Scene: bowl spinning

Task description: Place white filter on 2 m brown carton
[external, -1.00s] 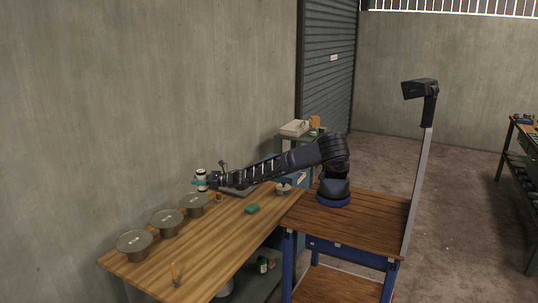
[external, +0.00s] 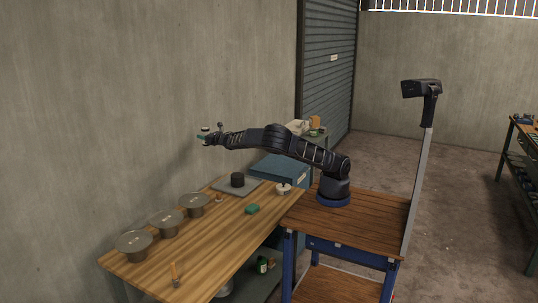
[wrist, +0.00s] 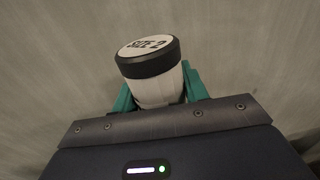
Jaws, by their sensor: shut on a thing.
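A white cylinder with a black-rimmed top lettered "SIZE 2" (wrist: 157,92), likely the white filter, fills the upper middle of the wrist view. My gripper (wrist: 160,98) is shut on it, one teal finger on each side. The fingers hide parts of its sides, and its lower end is out of sight. In the external view my gripper (external: 204,137) is high above the far edge of the wooden table, holding the cylinder upright or nearly so. A small orange-brown carton (external: 315,122) stands on a stand at the back; I cannot tell whether it is the named one.
Several lidded grey pots (external: 134,243) line the wooden table's left edge. A black cylinder (external: 237,180) stands on a grey plate (external: 251,188). A green block (external: 252,209) and an orange-handled tool (external: 174,272) lie on the table. A blue case (external: 280,168) is behind.

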